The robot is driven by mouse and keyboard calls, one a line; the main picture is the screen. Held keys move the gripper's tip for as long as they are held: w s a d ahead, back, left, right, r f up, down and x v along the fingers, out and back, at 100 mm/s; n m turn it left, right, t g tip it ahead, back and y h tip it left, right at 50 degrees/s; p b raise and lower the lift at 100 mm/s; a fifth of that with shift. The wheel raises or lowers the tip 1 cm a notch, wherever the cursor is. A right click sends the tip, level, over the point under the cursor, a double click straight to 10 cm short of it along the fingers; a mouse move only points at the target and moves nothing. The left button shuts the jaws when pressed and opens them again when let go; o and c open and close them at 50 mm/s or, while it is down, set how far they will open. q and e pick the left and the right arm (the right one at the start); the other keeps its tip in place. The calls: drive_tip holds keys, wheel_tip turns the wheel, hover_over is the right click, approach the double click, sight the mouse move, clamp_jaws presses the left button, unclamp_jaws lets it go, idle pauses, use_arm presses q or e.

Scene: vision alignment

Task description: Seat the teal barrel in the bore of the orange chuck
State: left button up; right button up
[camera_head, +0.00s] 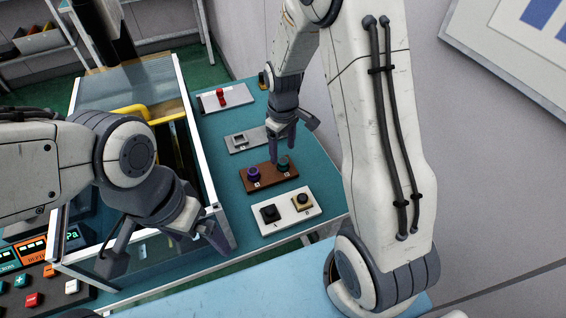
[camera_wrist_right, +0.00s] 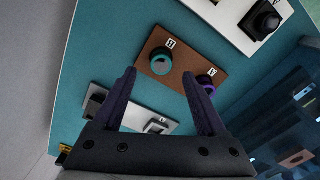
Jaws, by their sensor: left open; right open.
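The teal barrel (camera_head: 283,164) stands upright on a brown block (camera_head: 262,183), beside a purple barrel (camera_head: 254,174). In the right wrist view the teal barrel (camera_wrist_right: 160,61) shows its round top, just beyond the gap between the fingertips. My right gripper (camera_head: 281,147) is open and empty, pointing down over it; I cannot tell the exact height. The orange chuck appears to be the yellow-orange piece with a dark centre (camera_head: 302,200) on the white plate (camera_head: 286,222), beside a black square piece (camera_head: 270,213). My left gripper (camera_head: 165,250) is open and empty, lower left.
A grey plate (camera_head: 240,146) with a square fitting and a white plate (camera_head: 212,107) with a red part lie farther back on the teal table (camera_head: 225,186). A framed glass-sided case (camera_head: 209,190) stands left of it. A control panel (camera_head: 32,272) is at lower left.

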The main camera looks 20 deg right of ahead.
sight(283, 161)
wheel_tip(283, 161, down, 5)
drive_tip(key=shift+s+f+p, duration=0.1)
drive_tip(key=shift+s+p, duration=0.05)
drive_tip(key=shift+p, duration=0.15)
clamp_jaws()
drive_tip(key=shift+r, duration=0.2)
